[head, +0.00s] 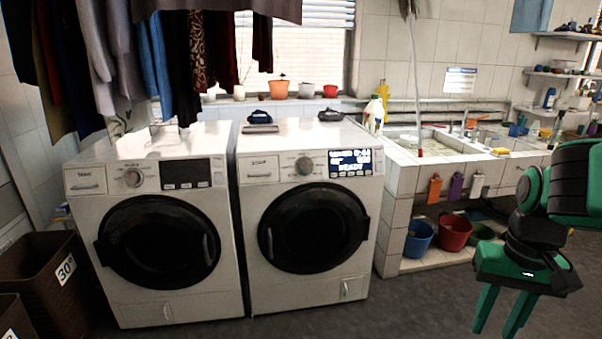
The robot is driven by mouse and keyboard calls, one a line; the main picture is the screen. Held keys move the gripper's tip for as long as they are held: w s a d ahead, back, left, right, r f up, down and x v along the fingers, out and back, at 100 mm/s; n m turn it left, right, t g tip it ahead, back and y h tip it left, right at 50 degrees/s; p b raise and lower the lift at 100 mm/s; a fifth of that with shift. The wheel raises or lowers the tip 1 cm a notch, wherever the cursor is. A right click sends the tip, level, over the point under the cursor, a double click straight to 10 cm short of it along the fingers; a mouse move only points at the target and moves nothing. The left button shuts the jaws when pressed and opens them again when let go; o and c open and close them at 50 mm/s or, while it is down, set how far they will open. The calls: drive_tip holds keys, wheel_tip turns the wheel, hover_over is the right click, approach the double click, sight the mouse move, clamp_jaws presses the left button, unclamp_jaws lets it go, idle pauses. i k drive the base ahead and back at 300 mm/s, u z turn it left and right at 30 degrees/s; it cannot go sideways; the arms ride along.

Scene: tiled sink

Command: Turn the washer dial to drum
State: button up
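Two white front-loading machines stand side by side. The left machine (215,299) has a silver dial (133,178) and a dark display (186,173). Both round doors are closed. Labels around the dials are too small to read. My green and black gripper (497,325) hangs at the lower right, pointing down, well apart from both machines. Its two fingers show a gap with nothing between them.
A tiled sink (399,179) stands right of the machines, with a blue bucket (418,240) and a red bucket (455,234) beneath. Clothes hang at upper left. A brown basket (45,270) stands at lower left. The floor before the right machine is clear.

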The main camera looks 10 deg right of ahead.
sight(305, 167)
drive_tip(key=i, duration=0.95)
drive_tip(key=z, duration=0.05)
